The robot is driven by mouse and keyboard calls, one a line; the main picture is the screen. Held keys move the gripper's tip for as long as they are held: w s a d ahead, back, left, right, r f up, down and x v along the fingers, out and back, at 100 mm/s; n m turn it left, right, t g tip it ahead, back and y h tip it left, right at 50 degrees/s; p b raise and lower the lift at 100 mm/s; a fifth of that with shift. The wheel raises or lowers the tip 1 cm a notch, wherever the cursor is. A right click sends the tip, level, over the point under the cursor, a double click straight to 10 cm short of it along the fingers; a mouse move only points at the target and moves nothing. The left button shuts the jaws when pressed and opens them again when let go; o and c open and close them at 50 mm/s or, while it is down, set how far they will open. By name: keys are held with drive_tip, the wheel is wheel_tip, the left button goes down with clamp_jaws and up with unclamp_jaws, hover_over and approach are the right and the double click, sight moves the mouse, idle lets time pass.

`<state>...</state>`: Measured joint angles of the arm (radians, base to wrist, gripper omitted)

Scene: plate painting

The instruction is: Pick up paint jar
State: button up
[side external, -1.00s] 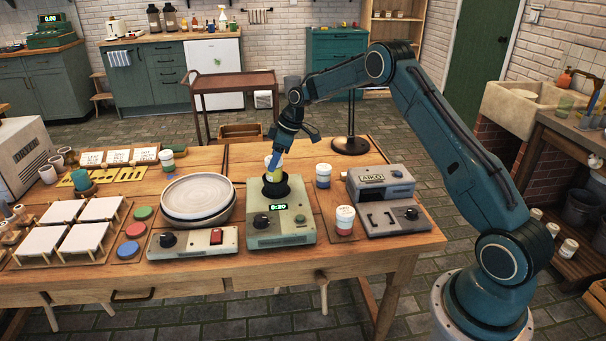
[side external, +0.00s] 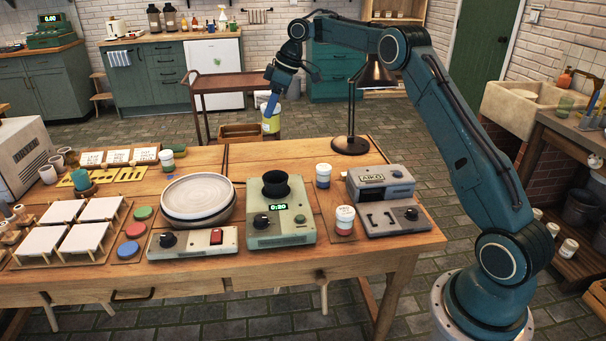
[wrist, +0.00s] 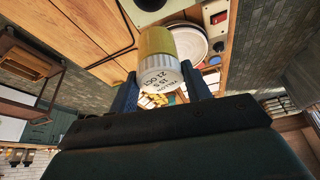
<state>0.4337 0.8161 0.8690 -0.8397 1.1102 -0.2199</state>
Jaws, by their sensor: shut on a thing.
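A paint jar (side external: 270,122) with a yellow body and a white lid is held in my gripper (side external: 271,103), up in the air above the back of the table. In the wrist view the yellow jar (wrist: 158,55) sits between the two blue fingers of my gripper (wrist: 160,88), its white lid with dark lettering facing the camera. The mixer machine (side external: 281,215) with the black cup on top and a green 0:20 display stands below and nearer; its cup holds no jar.
Other white-lidded jars stand on the table: one blue-banded (side external: 323,175), one red-banded (side external: 345,220) and one green-banded (side external: 167,160). Stacked plates (side external: 198,197) sit left of the mixer. A lamp (side external: 350,145) and a grey device (side external: 381,183) stand to the right.

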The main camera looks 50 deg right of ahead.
drive_tip(key=shift+r, duration=0.3)
drive_tip(key=shift+s+d, duration=0.1)
idle(0.5)
drive_tip(key=shift+s+d+f, duration=0.2)
drive_tip(key=shift+s+d, duration=0.3)
drive_tip(key=shift+d, duration=0.05)
drive_tip(key=s+d+f+m, duration=0.2)
drive_tip(key=s+d, duration=0.2)
drive_tip(key=s, duration=0.3)
drive_tip(key=s+d+f+m+h, duration=0.1)
drive_tip(key=s+d+f+m, duration=0.1)
drive_tip(key=s, duration=0.5)
drive_tip(key=d+f, duration=0.1)
drive_tip(key=d, duration=0.1)
drive_tip(key=shift+d+f+t, duration=0.25)
drive_tip(key=shift+d+t, duration=0.05)
drive_tip(key=shift+d, duration=0.05)
wheel_tip(320, 180, down, 16)
drive_tip(key=shift+w, duration=0.1)
